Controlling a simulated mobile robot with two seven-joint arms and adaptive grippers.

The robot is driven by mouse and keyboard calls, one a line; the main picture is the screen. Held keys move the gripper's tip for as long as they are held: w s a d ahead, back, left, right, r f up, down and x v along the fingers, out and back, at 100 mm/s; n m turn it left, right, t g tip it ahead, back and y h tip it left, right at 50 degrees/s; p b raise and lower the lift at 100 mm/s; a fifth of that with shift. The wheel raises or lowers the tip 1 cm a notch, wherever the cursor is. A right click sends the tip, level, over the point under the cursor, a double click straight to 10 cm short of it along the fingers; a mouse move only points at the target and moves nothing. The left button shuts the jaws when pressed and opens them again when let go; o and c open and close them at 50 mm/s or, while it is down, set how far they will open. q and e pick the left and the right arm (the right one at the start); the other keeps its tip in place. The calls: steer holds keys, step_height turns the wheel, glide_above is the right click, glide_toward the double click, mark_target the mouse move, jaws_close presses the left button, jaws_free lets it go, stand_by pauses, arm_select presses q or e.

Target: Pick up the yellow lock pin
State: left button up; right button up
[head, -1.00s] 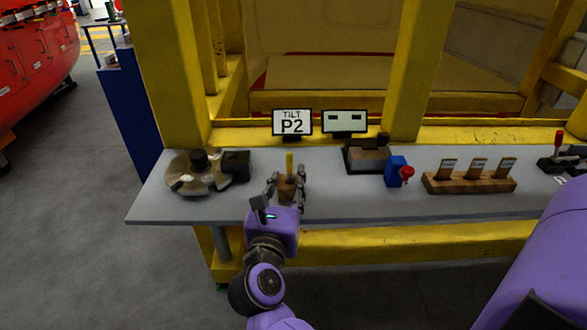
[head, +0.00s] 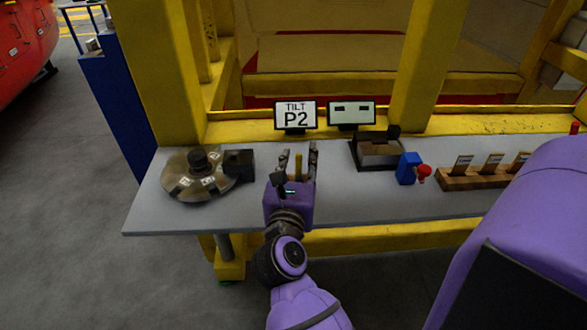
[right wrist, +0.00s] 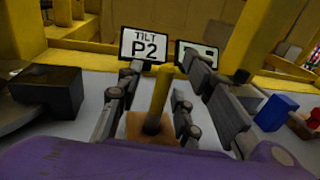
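The yellow lock pin (head: 298,165) stands upright on the grey bench, partly hidden by my right gripper (head: 298,152). In the right wrist view the pin (right wrist: 158,98) rises from a brown wooden block (right wrist: 136,126). My right gripper is open, with one finger on each side of the pin. Gaps show between the pin and the fingers in the right wrist view, and I see no grip on it. My left gripper is not in view.
A round metal disc (head: 182,184) and a black block (head: 239,162) are on the left. Two small screens stand behind, one reading "TILT P2" (head: 295,114). A dark tray (head: 379,152), a blue block with a red knob (head: 407,167) and a wooden rack (head: 480,181) are on the right.

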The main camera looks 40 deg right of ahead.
steer(key=shift+s+a+r, duration=0.15)
steer(key=shift+s+r, duration=0.1)
steer(key=shift+s, duration=0.2)
steer(key=c, duration=0.6)
steer(key=shift+w+f, duration=0.1)
steer(key=shift+w, duration=0.05)
jaws_close()
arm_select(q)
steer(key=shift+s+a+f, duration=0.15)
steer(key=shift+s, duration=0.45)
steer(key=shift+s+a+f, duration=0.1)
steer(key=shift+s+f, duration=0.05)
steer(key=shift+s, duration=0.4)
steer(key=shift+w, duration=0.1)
